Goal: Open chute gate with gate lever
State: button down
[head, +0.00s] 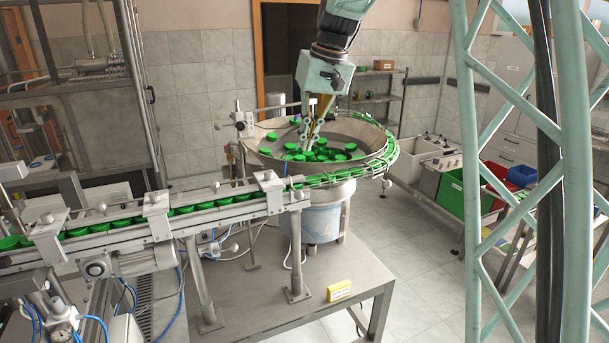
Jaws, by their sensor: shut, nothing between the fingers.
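The chute (226,200) is a metal rail track running left from the round feeder bowl (385,158), with a row of green caps in it. Metal clamp blocks (270,186) sit across it near the bowl. I cannot pick out the gate lever or the gate for certain at this size. My gripper (308,146) points down over the bowl, in front of its far wall. It is shut and empty. Its tips are close to the loose green caps (320,154) in the bowl; whether they touch cannot be told.
A sensor post (243,125) rises at the bowl's left. Green (450,192) and red (495,180) bins stand at right. A pale green lattice column crosses the right side.

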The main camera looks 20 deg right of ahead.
jog(key=shift+w+d+f, duration=0.1)
jog(key=shift+w+d, duration=0.2)
jog(key=shift+w, duration=0.55)
jog(key=shift+f, duration=0.15)
jog(key=p, duration=0.2)
send_over(296, 192)
jog(key=w+d, duration=0.2)
notch_tip(296, 192, down, 11)
jog(key=shift+s+a+f, duration=0.15)
jog(key=shift+s+f, duration=0.4)
jog(key=shift+f, duration=0.25)
